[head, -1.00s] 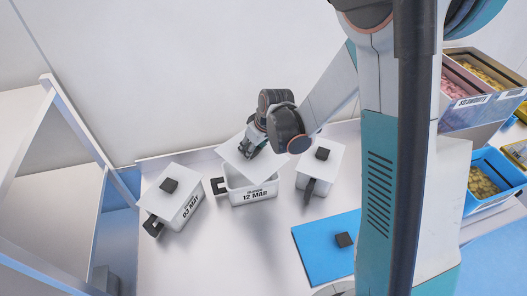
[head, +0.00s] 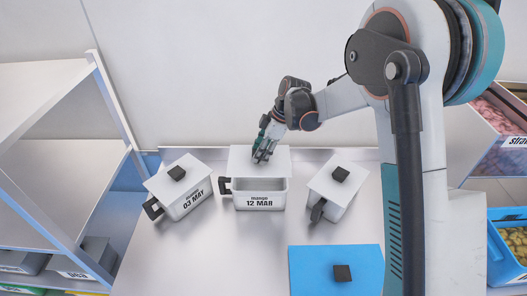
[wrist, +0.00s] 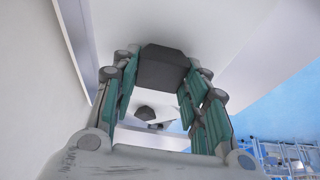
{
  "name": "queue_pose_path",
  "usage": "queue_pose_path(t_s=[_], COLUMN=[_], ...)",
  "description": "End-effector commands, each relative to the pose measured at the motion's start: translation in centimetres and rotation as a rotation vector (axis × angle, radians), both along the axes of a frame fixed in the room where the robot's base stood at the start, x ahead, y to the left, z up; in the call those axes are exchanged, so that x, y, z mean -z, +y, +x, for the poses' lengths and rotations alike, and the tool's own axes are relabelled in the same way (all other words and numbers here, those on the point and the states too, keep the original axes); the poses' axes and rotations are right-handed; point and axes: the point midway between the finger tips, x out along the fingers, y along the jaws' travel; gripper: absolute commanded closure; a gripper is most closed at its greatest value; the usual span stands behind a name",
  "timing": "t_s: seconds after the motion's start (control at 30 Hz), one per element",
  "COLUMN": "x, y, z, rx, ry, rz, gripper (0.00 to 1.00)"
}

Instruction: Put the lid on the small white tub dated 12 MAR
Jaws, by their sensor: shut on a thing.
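The small white tub dated 12 MAR (head: 259,202) stands on the white worktop in the head view. Its front opening shows uncovered, and a black handle (head: 224,186) sticks out at its left. My gripper (head: 264,152) is shut on the black knob (wrist: 163,68) of a white square lid (head: 240,160). The lid is over the rear of the tub and set back from its front rim. Whether it touches the tub I cannot tell. In the wrist view the lid (wrist: 185,28) lies beyond the knob, between my green-padded fingers. The knob is hidden by my fingers in the head view.
A lidded tub marked 03 MAY (head: 190,200) stands to the left, another lidded tub (head: 330,196) to the right. A blue mat (head: 310,270) with a black knob (head: 342,273) lies at front right. Shelves (head: 60,180) stand left; a blue bin (head: 505,260) is right.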

Motion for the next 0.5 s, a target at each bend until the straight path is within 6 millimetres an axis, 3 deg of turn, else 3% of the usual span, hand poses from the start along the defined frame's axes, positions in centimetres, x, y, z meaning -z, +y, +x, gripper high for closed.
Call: queue_pose_path(t_s=[0.5], x=[3.8], y=[0.0], z=[0.0], rx=[0.002], ry=[0.0], rz=[0.0], gripper=[0.84])
